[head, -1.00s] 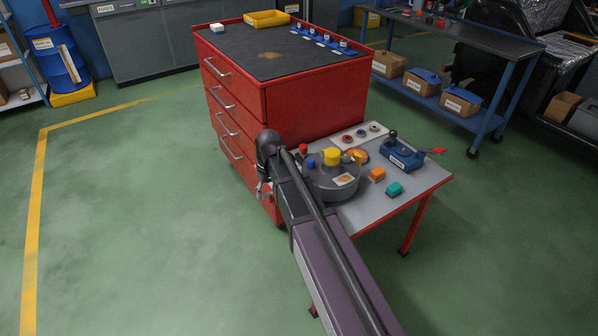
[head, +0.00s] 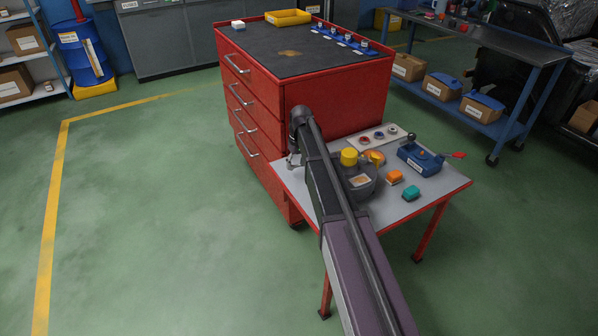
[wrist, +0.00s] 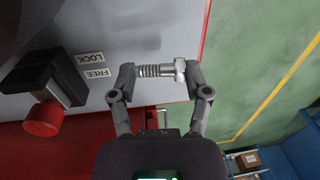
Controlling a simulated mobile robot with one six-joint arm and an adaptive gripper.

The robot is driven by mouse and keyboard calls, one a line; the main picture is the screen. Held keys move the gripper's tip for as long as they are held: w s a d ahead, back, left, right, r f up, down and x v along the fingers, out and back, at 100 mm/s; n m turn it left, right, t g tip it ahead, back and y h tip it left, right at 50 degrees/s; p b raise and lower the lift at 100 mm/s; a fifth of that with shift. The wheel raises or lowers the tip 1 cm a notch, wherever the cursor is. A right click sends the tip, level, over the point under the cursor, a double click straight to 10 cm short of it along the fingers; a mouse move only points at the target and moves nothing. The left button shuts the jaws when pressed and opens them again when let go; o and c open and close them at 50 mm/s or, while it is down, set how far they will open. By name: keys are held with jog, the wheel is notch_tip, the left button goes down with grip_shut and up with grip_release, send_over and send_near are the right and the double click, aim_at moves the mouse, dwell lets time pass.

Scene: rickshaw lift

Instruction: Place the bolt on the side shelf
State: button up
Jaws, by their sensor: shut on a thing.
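In the wrist view, my gripper (wrist: 160,74) is shut on a metal bolt (wrist: 156,70), one finger at each end. The bolt lies crosswise with its threaded shank to the left and its wider head to the right. Behind it is the grey surface of the side shelf (wrist: 125,38), near its red edge; I cannot tell how high the bolt is above it. In the head view, my gripper (head: 292,160) hangs by the left side of the side shelf (head: 435,190), beside the red drawer cabinet. The bolt is too small to make out there.
A black lever with a red knob (wrist: 43,118) and LOCK and FREE labels is left of the bolt. The shelf's near-right corner is bare.

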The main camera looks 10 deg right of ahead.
aim_at(296, 176)
dwell(0.3)
jog(key=shift+f+b, duration=1.8)
jog(key=shift+f, duration=0.1)
jog(key=o, duration=1.1)
jog(key=r+p, duration=0.4)
jog(key=d+r+p, duration=0.1)
jog(key=r+p, duration=0.7)
jog(key=shift+w+d+r, duration=0.1)
jog(key=shift+w+d, duration=0.05)
jog(key=shift+w, duration=0.05)
jog(key=shift+s, duration=0.15)
